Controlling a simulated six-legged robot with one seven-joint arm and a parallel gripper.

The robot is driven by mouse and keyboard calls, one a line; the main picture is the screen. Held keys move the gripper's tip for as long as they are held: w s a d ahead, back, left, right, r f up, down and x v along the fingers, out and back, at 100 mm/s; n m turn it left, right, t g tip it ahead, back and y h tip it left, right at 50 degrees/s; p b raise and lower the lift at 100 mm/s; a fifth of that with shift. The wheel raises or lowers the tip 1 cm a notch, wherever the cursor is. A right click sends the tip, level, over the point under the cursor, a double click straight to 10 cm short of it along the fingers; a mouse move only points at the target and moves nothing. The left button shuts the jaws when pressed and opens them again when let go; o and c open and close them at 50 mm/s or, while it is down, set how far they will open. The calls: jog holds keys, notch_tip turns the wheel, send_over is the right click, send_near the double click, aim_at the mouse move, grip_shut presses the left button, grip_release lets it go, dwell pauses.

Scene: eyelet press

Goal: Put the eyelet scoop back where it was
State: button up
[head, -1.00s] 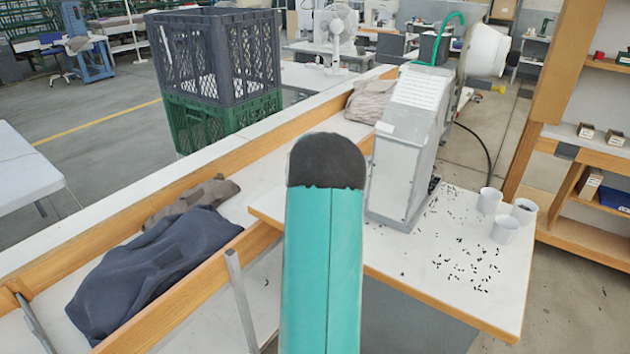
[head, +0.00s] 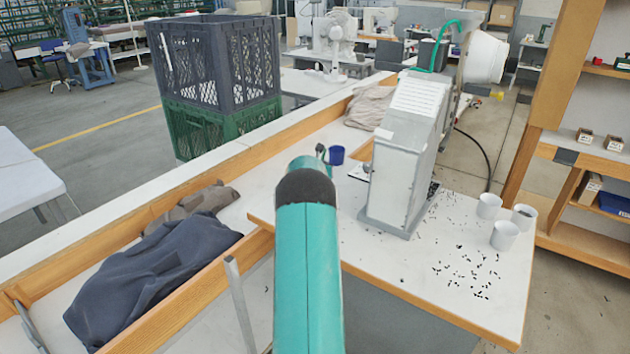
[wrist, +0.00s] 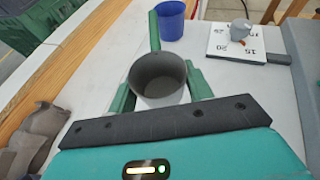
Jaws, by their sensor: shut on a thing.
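My gripper shows in the wrist view (wrist: 161,92), its green fingers on either side of a round, dark grey, cup-like scoop (wrist: 157,70). The fingers are shut on the scoop, and its open mouth faces the camera. A green strip rises behind its rim; I cannot tell whether it belongs to the scoop. In the head view my teal arm hides most of the gripper, and only a small dark piece (head: 320,149) shows past it. A blue cup (head: 336,155) stands just beyond; it also shows in the wrist view (wrist: 171,18).
A white board with numbers (wrist: 226,45) lies right of the blue cup. The grey press (head: 408,150) stands on the white table (head: 400,262), with loose black eyelets and white cups (head: 505,234) at its right. Dark cloth (head: 150,275) lies in the wooden-edged trough at left.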

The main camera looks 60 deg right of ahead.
jog(key=shift+w+d+f, duration=0.2)
jog(key=shift+w+f, duration=0.85)
jog(key=shift+f, duration=0.1)
jog(key=shift+w+f, duration=0.15)
jog(key=shift+f, duration=1.5)
jog(key=shift+f, duration=0.1)
jog(key=o, duration=1)
jog(key=shift+a+r, duration=0.1)
jog(key=shift+r, duration=0.1)
jog(key=v, duration=1.1)
jog(key=shift+s+a, duration=0.2)
jog(key=shift+a, duration=0.15)
jog(key=shift+r, duration=0.1)
